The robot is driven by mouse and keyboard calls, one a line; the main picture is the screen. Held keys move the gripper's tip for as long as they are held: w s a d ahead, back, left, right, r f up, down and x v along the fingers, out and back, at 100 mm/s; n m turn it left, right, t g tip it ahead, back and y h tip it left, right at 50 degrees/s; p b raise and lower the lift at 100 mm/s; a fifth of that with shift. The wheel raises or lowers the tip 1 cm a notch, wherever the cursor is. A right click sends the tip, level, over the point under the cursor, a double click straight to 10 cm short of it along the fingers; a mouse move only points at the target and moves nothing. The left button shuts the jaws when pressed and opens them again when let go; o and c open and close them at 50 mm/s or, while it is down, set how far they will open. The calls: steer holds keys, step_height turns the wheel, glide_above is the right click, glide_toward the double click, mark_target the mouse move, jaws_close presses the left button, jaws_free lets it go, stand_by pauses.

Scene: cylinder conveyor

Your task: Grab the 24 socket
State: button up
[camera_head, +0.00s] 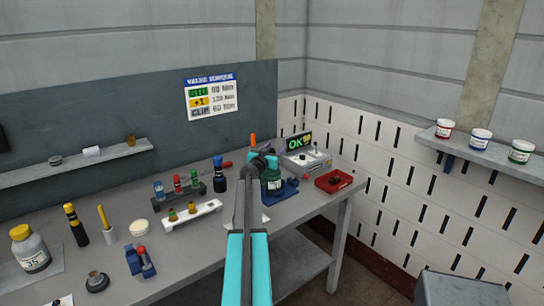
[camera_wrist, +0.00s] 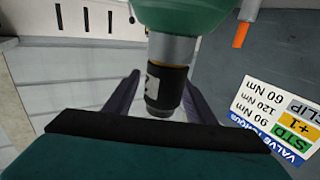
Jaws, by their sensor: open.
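My gripper (camera_head: 264,160) is at the far end of my arm, over the bench, just above a dark green cylinder (camera_head: 272,181) in a blue holder. In the wrist view my gripper (camera_wrist: 161,96) is open, its two dark fingers on either side of a black socket-like piece (camera_wrist: 166,88) with a pale mark. That piece sits on a brass collar on the green body (camera_wrist: 185,14); I cannot tell whether the fingers touch it. Sockets with blue (camera_head: 158,190), red (camera_head: 178,184) and green (camera_head: 195,179) bands stand in a dark rack left of my gripper. No number 24 is readable.
A white tray (camera_head: 207,209) with small brass pieces lies before the rack. A blue-black tool (camera_head: 218,174) stands beside it. A device reading OK (camera_head: 305,160) and a red box (camera_head: 334,181) are to the right. A torque poster (camera_head: 212,97) hangs behind.

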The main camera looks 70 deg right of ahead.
steer(key=c, duration=1.2)
steer(key=shift+r, duration=0.15)
step_height(320, 180, up, 10)
steer(key=b, duration=0.2)
stand_by(0.3)
